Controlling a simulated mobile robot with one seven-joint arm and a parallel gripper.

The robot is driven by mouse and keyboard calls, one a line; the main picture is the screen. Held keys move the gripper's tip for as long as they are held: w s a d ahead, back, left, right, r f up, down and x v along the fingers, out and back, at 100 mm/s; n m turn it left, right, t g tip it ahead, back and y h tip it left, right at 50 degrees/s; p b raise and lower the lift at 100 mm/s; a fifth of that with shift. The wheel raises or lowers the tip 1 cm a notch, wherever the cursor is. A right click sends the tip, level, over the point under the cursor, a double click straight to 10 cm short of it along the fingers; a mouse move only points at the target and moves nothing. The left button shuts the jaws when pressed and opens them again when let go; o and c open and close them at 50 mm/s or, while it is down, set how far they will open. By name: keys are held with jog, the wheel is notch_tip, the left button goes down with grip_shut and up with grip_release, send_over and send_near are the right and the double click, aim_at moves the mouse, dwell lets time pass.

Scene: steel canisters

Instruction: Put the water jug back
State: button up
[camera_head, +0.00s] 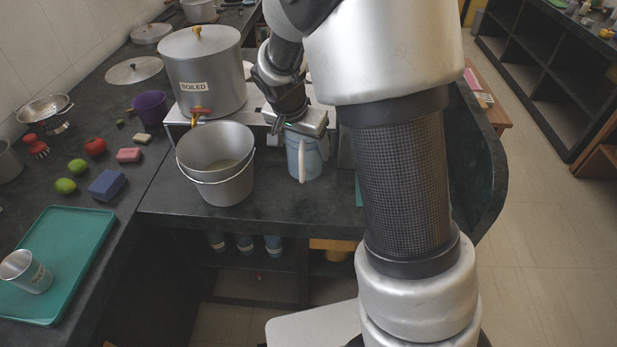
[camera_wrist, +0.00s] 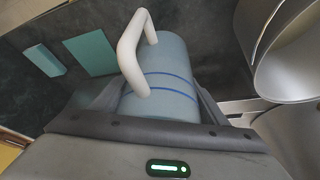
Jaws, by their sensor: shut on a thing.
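The water jug (camera_head: 309,160) is pale blue with a white handle, in the middle of the head view at the dark counter. It also shows in the wrist view (camera_wrist: 165,80), with two dark blue stripes and its handle towards the upper left. My gripper (camera_head: 297,130) is over the jug's top from behind in the picture. In the wrist view my gripper (camera_wrist: 160,108) has a finger on each side of the jug and is shut on it. I cannot tell whether the jug's base touches the counter. My gripper hides part of its upper end.
A steel bucket (camera_head: 222,188) stands close left of the jug. A large lidded canister marked BOILED (camera_head: 205,88) stands behind on a metal stand. A teal tray (camera_head: 75,245) with a steel cup (camera_head: 28,272) is at the left. The counter (camera_head: 270,208) in front is clear.

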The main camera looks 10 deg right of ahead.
aim_at(297, 147)
notch_tip(297, 147, down, 8)
jog(key=shift+f+b, duration=0.1)
jog(key=shift+b, duration=0.3)
jog(key=shift+f+b, duration=0.15)
jog(key=shift+b, duration=0.15)
jog(key=o, duration=1.9)
jog(key=shift+c, duration=0.2)
jog(key=shift+r+p, duration=0.3)
jog(key=shift+p, duration=0.1)
jog(key=p+v, duration=0.1)
jog(key=v, duration=0.9)
jog(key=shift+a+r, duration=0.1)
jog(key=shift+r, duration=0.15)
jog(key=shift+s+a+r, duration=0.1)
jog(key=shift+s+r, duration=0.2)
jog(key=shift+r, duration=0.35)
jog(key=s+d+r+n+t+y, duration=0.1)
jog(key=s+r+n, duration=0.3)
jog(key=s+r, duration=0.3)
jog(key=s+d+r+n+t+y, duration=0.1)
jog(key=s+r+n, duration=0.3)
jog(key=s, duration=1)
notch_tip(297, 147, up, 4)
jog(key=shift+s+d+f+y, duration=0.3)
jog(key=shift+s+y, duration=0.1)
jog(key=shift+y, duration=0.1)
